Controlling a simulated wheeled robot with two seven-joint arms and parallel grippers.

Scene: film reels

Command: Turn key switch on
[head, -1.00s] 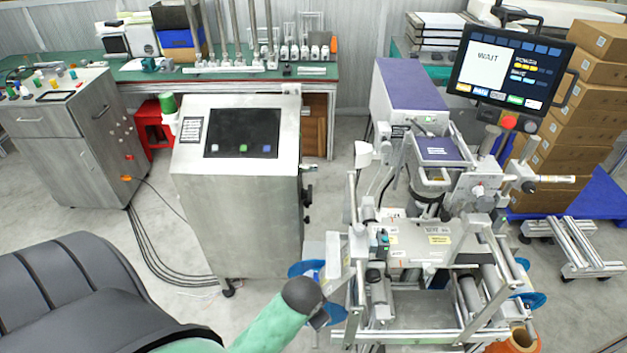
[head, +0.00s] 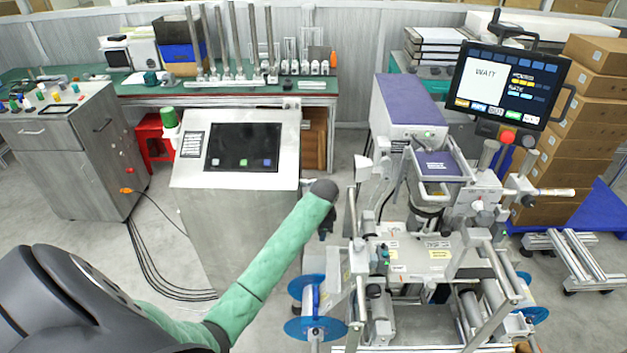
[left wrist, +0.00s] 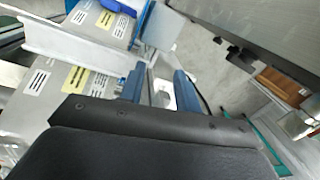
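My left gripper (head: 327,228) hangs below the dark end of my green-sleeved arm, between the steel cabinet (head: 240,160) and the grey machine (head: 425,258). In the left wrist view, the two blue fingers of the left gripper (left wrist: 158,84) are apart, with nothing clearly held between them. Dark fittings (left wrist: 238,54) stick out from a grey edge at the upper right of that view, away from the fingers. I cannot tell whether one of them is the key switch; no key shows clearly in either view. My right gripper is not in view.
The cabinet has a dark screen (head: 242,147) on top. A monitor reading WAIT (head: 507,82) with a red button (head: 507,137) stands above the machine. Blue reels (head: 315,328) are at the machine's lower left. Brown boxes (head: 592,100) are stacked at right.

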